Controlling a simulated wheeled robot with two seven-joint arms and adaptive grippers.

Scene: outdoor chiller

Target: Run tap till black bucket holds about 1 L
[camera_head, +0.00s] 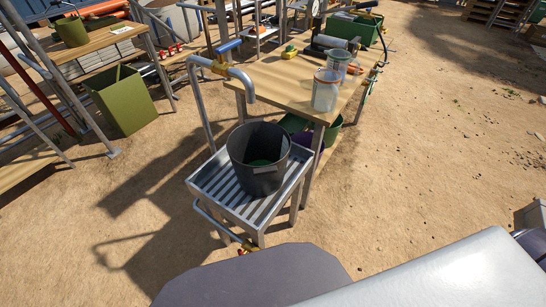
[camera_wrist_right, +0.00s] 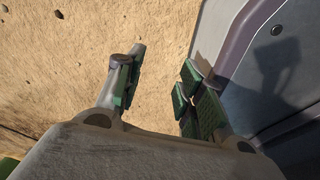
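The black bucket (camera_head: 257,161) stands upright on a slatted metal stand (camera_head: 209,187), under the tap. Something green shows at the bottom inside it; I cannot tell whether it holds water. No water stream is visible from the spout. My right gripper (camera_wrist_right: 157,88) is open and empty in the right wrist view, over bare sandy ground. My left gripper is not in view.
A wooden table (camera_head: 283,86) right behind the stand holds two clear containers (camera_head: 326,90) and a yellow item (camera_head: 289,52). A second brass valve (camera_head: 248,246) sits low at the stand's front. An olive bin (camera_head: 124,100) stands at left.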

